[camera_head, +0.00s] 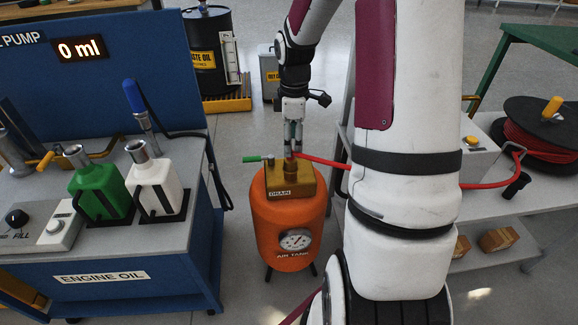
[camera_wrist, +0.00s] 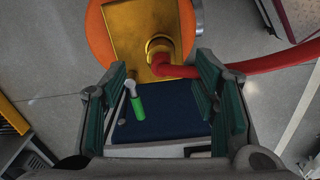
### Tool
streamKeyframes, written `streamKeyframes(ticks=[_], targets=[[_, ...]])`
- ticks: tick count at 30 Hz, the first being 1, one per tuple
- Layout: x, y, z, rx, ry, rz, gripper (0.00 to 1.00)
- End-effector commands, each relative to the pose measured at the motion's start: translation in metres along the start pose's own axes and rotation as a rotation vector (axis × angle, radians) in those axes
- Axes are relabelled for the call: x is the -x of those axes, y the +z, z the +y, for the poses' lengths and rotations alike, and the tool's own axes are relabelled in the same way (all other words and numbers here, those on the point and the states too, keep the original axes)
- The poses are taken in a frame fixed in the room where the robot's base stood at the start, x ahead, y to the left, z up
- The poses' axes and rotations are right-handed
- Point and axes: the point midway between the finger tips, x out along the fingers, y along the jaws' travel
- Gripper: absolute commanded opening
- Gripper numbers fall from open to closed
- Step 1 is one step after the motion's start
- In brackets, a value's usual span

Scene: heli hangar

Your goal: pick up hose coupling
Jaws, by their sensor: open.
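The hose coupling (camera_wrist: 161,47) is a round brass fitting on the brass block of the orange air tank. A red hose (camera_wrist: 200,72) runs from it to the right. In the wrist view it lies beyond my fingertips, near the top middle. My gripper (camera_head: 293,150) points down over the tank in the head view, by the hose end, and hides most of the coupling there. In the wrist view my gripper (camera_wrist: 160,95) has its fingers wide apart with nothing held between them; I cannot tell the exact height gap.
The orange air tank (camera_head: 290,222) stands on the floor, with a green-handled lever (camera_head: 252,158) at its top left. The blue engine oil bench (camera_head: 120,285) is left. A shelf with a hose reel (camera_head: 545,125) is right.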

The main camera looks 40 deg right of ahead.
Motion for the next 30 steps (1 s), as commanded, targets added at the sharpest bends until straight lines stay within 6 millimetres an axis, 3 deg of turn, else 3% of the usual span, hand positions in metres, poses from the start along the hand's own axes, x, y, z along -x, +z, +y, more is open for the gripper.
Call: streamKeyframes(ticks=[3,11,21,29,30], targets=[[-0.018,-0.001,0.000,0.000,-0.001,0.000,0.55],[-0.030,-0.002,0.000,0.000,0.000,0.000,0.55],[-0.073,-0.007,-0.002,0.000,0.000,0.000,0.55],[-0.075,-0.007,-0.001,-0.001,0.001,0.000,0.55],[-0.075,-0.007,-0.001,-0.001,0.001,0.000,0.48]])
